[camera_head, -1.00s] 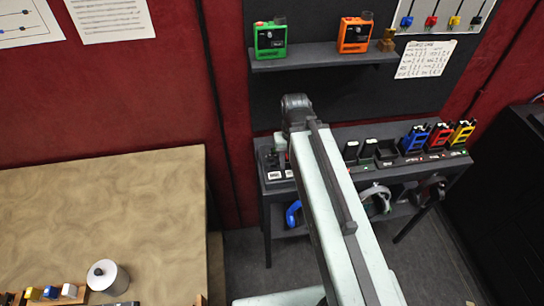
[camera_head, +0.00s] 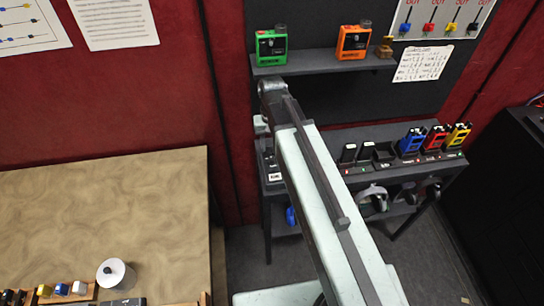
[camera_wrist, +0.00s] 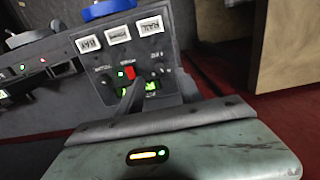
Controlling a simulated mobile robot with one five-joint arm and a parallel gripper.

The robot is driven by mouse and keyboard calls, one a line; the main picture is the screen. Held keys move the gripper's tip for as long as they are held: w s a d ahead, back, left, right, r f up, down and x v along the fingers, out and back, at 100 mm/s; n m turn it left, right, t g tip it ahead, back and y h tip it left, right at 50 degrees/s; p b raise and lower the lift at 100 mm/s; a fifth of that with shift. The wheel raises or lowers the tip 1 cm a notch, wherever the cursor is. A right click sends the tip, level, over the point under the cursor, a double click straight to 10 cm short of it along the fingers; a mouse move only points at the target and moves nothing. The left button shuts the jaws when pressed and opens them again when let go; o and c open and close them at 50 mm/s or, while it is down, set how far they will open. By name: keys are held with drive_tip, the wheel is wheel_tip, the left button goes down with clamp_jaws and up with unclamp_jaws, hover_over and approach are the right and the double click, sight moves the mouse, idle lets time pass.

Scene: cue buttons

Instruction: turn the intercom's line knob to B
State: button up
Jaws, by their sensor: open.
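A dark control panel (camera_wrist: 110,62), which looks like the intercom, shows upside down in the wrist view. It has white label tiles, a red button (camera_wrist: 129,71), small green lights and a lit green display (camera_wrist: 150,87). Small dark knobs sit on both sides of the button; their lettering is too small to read, so I cannot tell which is the line knob or its setting. My gripper (camera_wrist: 132,95) is open in front of the panel, with a dark finger over its lower middle. In the head view my arm hides most of the panel; a white label (camera_head: 274,177) shows.
The dark bench (camera_head: 345,185) carries black chargers and blue, red and yellow radios (camera_head: 411,142). Above is a shelf (camera_head: 325,63) with a green (camera_head: 271,48) and an orange device (camera_head: 353,42). Headsets hang below the bench. A tan table (camera_head: 100,215) stands at left.

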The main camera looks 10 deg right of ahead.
sight(272, 158)
wheel_tip(272, 158, down, 7)
drive_tip(key=b, duration=0.5)
drive_tip(key=shift+r, duration=0.35)
clamp_jaws()
drive_tip(key=m, duration=0.6)
drive_tip(key=shift+m, duration=0.3)
drive_tip(key=m, duration=0.5)
drive_tip(key=shift+m, duration=0.3)
